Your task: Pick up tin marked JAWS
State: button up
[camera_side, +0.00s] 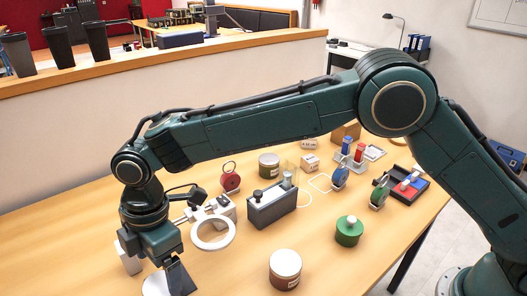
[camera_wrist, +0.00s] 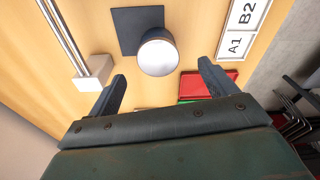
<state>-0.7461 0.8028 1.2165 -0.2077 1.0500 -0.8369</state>
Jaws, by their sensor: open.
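A darker labelled tin (camera_side: 269,166) stands farther back. Both labels are too small to read, so I cannot tell which is marked JAWS. My gripper (camera_side: 178,281) is low at the front left, apart from both tins. In the wrist view my gripper (camera_wrist: 161,75) has its fingers spread with nothing held. A pale round-topped object (camera_wrist: 158,54) on a dark square pad (camera_wrist: 125,18) lies ahead between them.
A white ring on a stand (camera_side: 212,247), a grey box (camera_side: 271,207) and a green weight-like object (camera_side: 349,230) stand on the table.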

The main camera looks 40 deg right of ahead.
aim_at(160, 285)
jog(key=shift+a+f, duration=0.2)
jog(key=shift+f, duration=1.2)
jog(key=shift+a+f, duration=0.15)
jog(key=shift+f, duration=1.15)
jog(key=shift+a+f, duration=0.15)
jog(key=shift+f, duration=1.1)
jog(key=c, duration=1.3)
jog(key=shift+o, duration=0.2)
jog(key=shift+w+r, duration=0.1)
jog(key=shift+r, duration=0.05)
notch_tip(160, 285, up, 19)
jog(key=shift+r, duration=0.2)
